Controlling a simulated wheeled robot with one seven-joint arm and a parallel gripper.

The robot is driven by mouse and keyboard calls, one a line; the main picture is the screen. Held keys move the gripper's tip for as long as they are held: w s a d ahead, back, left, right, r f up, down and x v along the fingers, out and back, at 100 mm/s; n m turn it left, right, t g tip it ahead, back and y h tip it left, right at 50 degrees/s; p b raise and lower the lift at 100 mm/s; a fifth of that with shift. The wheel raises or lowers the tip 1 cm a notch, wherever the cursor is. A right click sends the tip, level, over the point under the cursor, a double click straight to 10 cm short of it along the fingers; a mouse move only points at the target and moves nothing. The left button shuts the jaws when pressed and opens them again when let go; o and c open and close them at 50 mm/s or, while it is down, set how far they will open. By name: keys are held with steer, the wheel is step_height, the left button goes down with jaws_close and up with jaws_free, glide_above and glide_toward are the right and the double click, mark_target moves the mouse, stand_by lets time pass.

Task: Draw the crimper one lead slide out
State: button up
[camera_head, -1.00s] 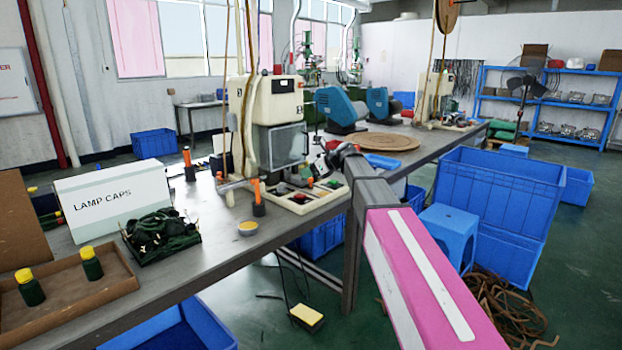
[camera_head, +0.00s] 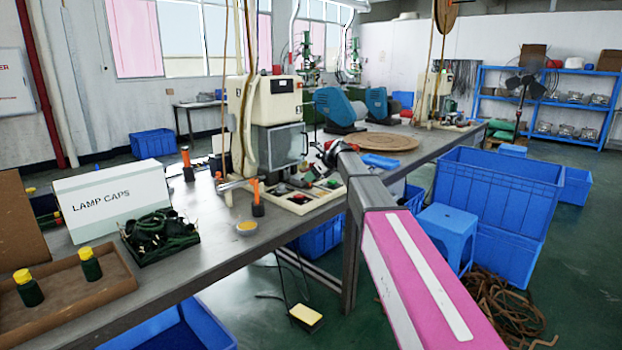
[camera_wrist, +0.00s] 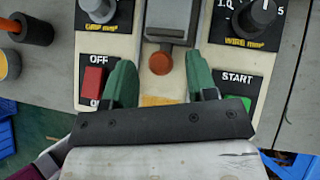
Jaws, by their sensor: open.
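The crimper (camera_head: 275,105) is the cream machine on the near part of the bench. In the wrist view its slide (camera_wrist: 168,20) is a grey block at top centre, with a round orange-brown knob (camera_wrist: 160,62) at its lower end. My gripper (camera_wrist: 158,68) is open, with one green finger on each side of the knob and visible gaps between. Whether the fingers are level with the knob in height I cannot tell.
A red OFF switch (camera_wrist: 93,82) lies beside the left finger and a green START button (camera_wrist: 236,86) beside the right one. A LAMP CAPS box (camera_head: 112,200) and dark cable bundle (camera_head: 160,236) stand left on the bench.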

steer(key=shift+w+a+f, duration=0.2)
steer(key=shift+a+f, duration=0.3)
jaws_close()
steer(key=s+d, duration=0.3)
steer(key=d, duration=0.1)
steer(key=s+d, duration=0.4)
steer(key=shift+w, duration=0.1)
jaws_free()
steer(key=v, duration=1)
steer(key=shift+s+d+r, duration=0.2)
steer(key=shift+d+r, duration=0.05)
steer(key=shift+r, duration=0.05)
